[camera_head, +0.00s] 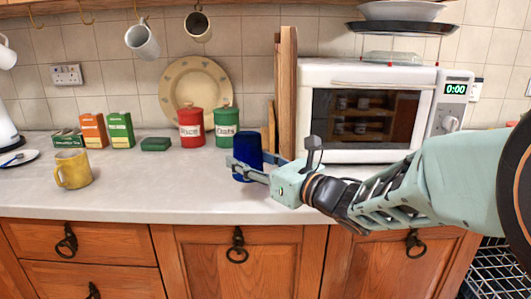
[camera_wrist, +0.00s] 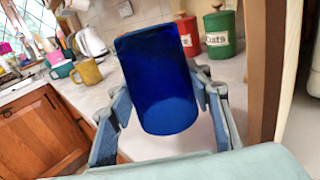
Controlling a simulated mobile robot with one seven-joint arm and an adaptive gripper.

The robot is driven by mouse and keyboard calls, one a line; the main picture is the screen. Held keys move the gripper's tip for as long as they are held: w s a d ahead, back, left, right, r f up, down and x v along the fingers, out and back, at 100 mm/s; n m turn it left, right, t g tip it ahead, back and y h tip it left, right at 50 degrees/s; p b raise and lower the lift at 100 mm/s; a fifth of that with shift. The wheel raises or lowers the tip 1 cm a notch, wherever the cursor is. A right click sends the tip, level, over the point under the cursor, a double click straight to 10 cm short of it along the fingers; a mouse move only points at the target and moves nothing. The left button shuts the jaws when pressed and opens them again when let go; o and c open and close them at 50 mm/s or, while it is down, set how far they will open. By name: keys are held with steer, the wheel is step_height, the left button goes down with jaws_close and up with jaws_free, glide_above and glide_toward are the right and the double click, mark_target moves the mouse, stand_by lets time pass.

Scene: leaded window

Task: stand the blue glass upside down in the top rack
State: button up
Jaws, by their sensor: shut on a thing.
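The dark blue glass (camera_head: 247,153) is at the counter's front part, left of the microwave. It also shows large in the wrist view (camera_wrist: 158,85), between the two fingers. My gripper (camera_head: 243,168) reaches in from the right and is shut around the glass's side; in the wrist view my gripper (camera_wrist: 162,96) has one finger on each side of it. The glass looks about upright; I cannot tell whether it touches the counter or which end is open. A dark wire rack (camera_head: 492,272) shows partly at the lower right, below the counter, partly hidden by my arm.
The microwave (camera_head: 365,112) and upright wooden boards (camera_head: 287,85) stand right of the glass. A red canister (camera_head: 191,128) and a green canister (camera_head: 227,126) stand behind it. A yellow mug (camera_head: 73,169) is at the left. The counter (camera_head: 150,198) between is clear.

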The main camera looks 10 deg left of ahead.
steer(key=shift+a+f, duration=0.2)
steer(key=shift+f, duration=2.6)
steer(key=shift+f+b, duration=0.45)
steer(key=shift+b, duration=0.45)
steer(key=o, duration=1.5)
steer(key=shift+d, duration=0.1)
